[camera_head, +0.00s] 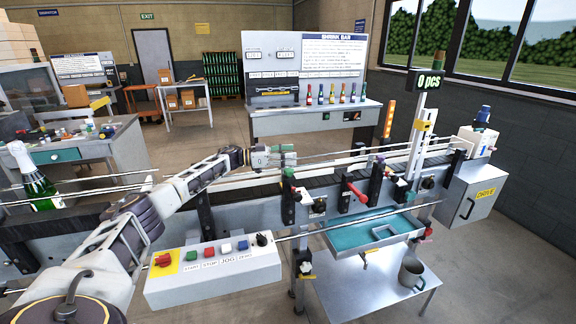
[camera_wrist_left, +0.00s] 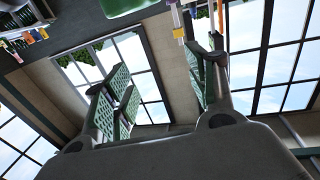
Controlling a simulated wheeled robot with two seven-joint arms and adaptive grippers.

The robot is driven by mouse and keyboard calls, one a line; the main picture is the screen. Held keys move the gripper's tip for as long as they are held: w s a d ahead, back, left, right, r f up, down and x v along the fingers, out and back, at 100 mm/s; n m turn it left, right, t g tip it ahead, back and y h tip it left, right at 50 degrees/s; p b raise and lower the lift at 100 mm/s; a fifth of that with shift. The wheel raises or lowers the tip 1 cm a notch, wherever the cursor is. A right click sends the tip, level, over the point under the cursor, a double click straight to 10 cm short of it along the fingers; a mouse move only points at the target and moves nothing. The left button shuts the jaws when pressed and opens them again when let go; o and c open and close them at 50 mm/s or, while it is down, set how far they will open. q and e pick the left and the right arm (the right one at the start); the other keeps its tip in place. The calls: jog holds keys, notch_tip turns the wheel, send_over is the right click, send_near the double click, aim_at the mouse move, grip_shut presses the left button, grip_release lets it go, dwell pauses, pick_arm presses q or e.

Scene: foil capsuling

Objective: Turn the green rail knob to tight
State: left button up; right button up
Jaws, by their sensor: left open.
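A small green knob (camera_head: 289,172) sits on top of a black rail clamp at the near side of the conveyor in the head view. Another small green knob (camera_head: 410,196) shows further right on the conveyor's side; I cannot tell how tight either is. My left gripper (camera_head: 290,155) is just above and behind the first green knob, apart from it as far as I can tell. In the left wrist view the left gripper's two green-padded fingers (camera_wrist_left: 163,85) are spread with nothing between them. The knob is not recognisable in that view. My right gripper is out of view.
A red handle (camera_head: 355,191) sticks out from the conveyor's near side. The control box (camera_head: 213,273) with coloured buttons stands in front. Thin guide rails run along the conveyor. A teal tray (camera_head: 374,236) and a grey mug (camera_head: 411,273) are lower right.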

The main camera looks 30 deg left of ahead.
aim_at(288, 170)
pick_arm(q)
jog(key=shift+r, duration=1.7)
